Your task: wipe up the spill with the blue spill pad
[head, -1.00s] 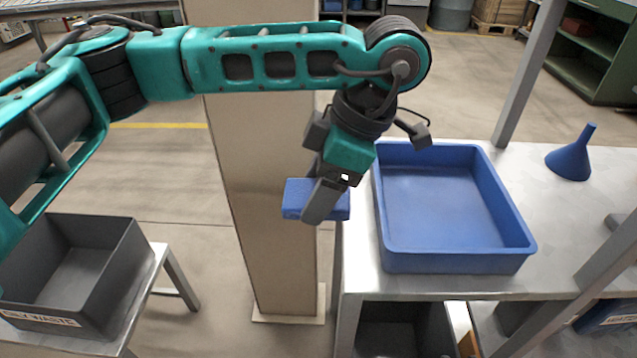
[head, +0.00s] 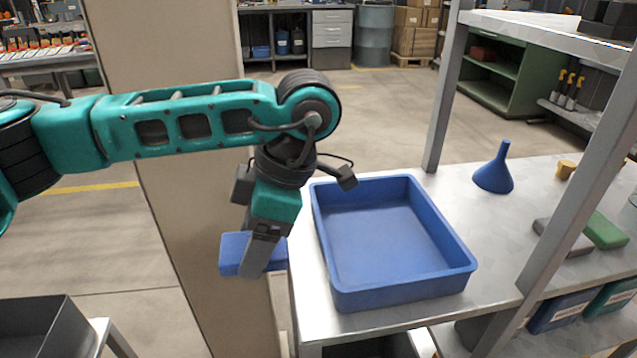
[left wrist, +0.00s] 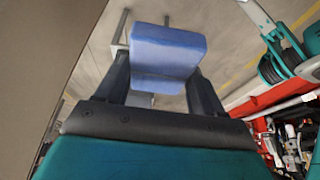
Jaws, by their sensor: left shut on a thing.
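The blue spill pad (head: 232,252) is held in my left gripper (head: 254,262), just left of the workbench's left end in the head view. In the left wrist view, the pad (left wrist: 168,50) sits between the two fingers of the left gripper (left wrist: 163,85), which are shut on it. The pad is in the air, apart from the blue tray. I see no spill in these frames. My right gripper is not in view.
A blue tray (head: 390,292) stands on the metal workbench (head: 500,240), and its floor looks bare. A blue funnel (head: 494,172), a grey block (head: 562,238) and a green block (head: 605,231) are farther right. A shelf post (head: 445,95) rises behind. A grey bin (head: 40,330) is at lower left.

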